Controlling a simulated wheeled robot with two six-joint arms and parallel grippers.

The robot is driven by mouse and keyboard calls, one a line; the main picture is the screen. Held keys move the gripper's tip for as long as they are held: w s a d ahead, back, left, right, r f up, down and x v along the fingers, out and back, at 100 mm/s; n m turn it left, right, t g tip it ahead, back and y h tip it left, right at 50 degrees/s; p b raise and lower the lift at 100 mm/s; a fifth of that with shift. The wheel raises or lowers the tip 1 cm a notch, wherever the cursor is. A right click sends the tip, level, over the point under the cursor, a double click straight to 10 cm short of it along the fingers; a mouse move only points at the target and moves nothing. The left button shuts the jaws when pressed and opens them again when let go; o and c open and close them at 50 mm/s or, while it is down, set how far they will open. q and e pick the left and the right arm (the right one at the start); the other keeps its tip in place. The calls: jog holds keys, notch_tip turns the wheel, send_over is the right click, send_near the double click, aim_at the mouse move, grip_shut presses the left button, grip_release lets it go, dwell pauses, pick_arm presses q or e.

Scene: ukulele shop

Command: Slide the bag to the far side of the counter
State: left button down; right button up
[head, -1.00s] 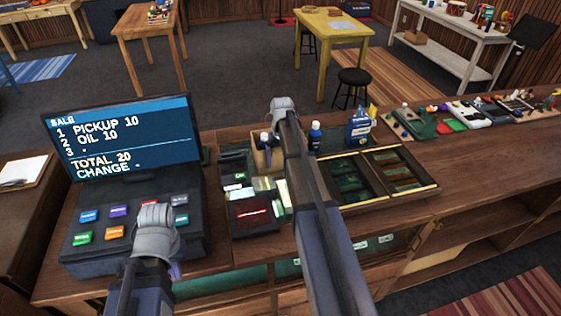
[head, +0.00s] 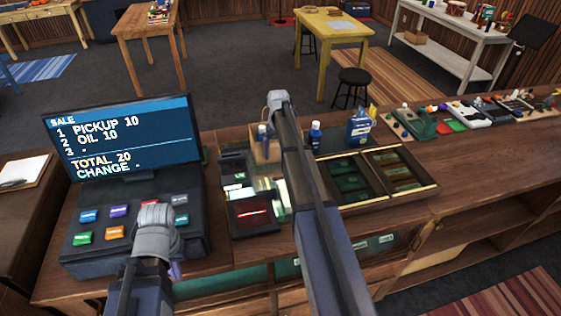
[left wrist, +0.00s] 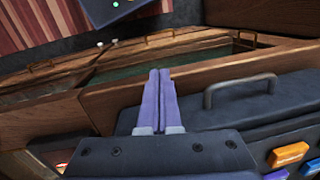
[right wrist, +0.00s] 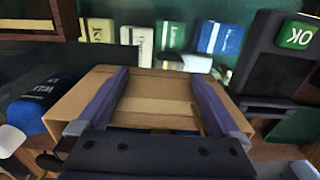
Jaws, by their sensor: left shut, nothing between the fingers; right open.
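My left gripper (left wrist: 159,72) is shut and empty, above the counter's near edge by the register (head: 75,232).
A blue bottle (head: 315,137) and a blue-and-white pack (head: 359,128) stand right of the bag. The register screen (head: 120,135) stands left. Counter to the far right holds several small goods.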

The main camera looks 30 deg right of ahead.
jog(key=shift+w+d, duration=0.4)
jog(key=shift+w, duration=1.25)
jog(key=shift+w+d, duration=0.4)
jog(key=shift+w, duration=1.2)
jog(key=shift+w+d, duration=0.4)
jog(key=shift+w, duration=1.25)
jog(key=shift+s+a+r+p, duration=0.2)
jog(key=shift+s+r+p, duration=0.3)
jog(key=shift+s, duration=0.25)
jog(key=shift+s+a+r+p, duration=0.15)
jog(key=shift+s+r+p, duration=0.35)
jog(key=shift+s, duration=0.25)
notch_tip(320, 180, up, 12)
jog(key=p, duration=1.2)
